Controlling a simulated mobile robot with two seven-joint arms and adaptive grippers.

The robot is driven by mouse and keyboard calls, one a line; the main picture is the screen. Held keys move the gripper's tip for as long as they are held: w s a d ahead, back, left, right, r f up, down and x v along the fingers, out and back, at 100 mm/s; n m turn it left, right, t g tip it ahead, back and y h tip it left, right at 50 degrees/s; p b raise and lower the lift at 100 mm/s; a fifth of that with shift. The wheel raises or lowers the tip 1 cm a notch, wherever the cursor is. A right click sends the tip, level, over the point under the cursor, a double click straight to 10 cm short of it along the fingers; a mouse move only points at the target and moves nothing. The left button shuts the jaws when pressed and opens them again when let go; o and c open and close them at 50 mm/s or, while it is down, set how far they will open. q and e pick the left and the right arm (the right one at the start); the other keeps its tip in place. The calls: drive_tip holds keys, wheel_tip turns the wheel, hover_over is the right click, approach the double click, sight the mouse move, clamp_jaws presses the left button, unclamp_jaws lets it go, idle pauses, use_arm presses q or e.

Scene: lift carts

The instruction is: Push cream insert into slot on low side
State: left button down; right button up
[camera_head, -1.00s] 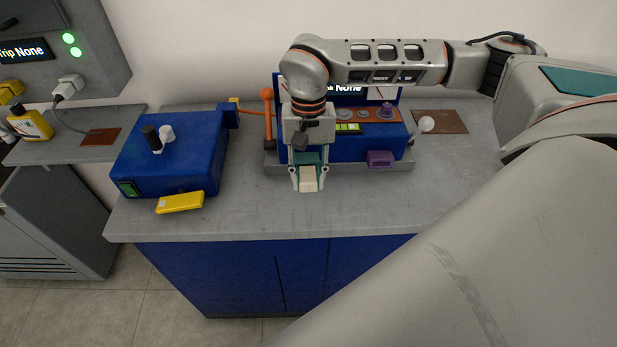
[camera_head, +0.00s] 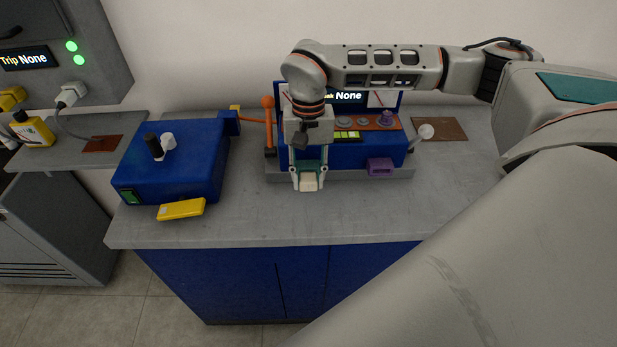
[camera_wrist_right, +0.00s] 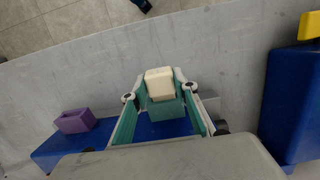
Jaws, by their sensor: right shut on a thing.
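The cream insert (camera_head: 309,185) is a small pale block at the tips of my right gripper (camera_head: 308,178). My right gripper is shut on it, at the front of the blue machine (camera_head: 345,153) on the counter. In the right wrist view the cream insert (camera_wrist_right: 160,84) sits between the green-sided fingers of my right gripper (camera_wrist_right: 160,97). The slot on the low side is hidden behind the gripper. A purple block (camera_head: 380,167) is at the machine's front, right of my gripper; it also shows in the right wrist view (camera_wrist_right: 75,121). My left gripper is not in view.
A blue box (camera_head: 172,160) with a yellow block (camera_head: 181,209) at its front stands left on the grey counter (camera_head: 250,220). An orange-knobbed lever (camera_head: 269,125) and a white-knobbed lever (camera_head: 426,131) flank the machine.

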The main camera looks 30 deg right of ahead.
drive_tip(key=shift+w+d, duration=0.15)
drive_tip(key=shift+w, duration=0.1)
drive_tip(key=shift+w+d, duration=0.1)
drive_tip(key=shift+w, duration=0.1)
drive_tip(key=o, duration=1.2)
drive_tip(key=r, duration=0.4)
drive_tip(key=w+r, duration=0.1)
drive_tip(key=r, duration=0.3)
drive_tip(key=d+r, duration=0.1)
drive_tip(key=r, duration=0.2)
drive_tip(key=shift+w+r, duration=0.15)
drive_tip(key=shift+r, duration=0.25)
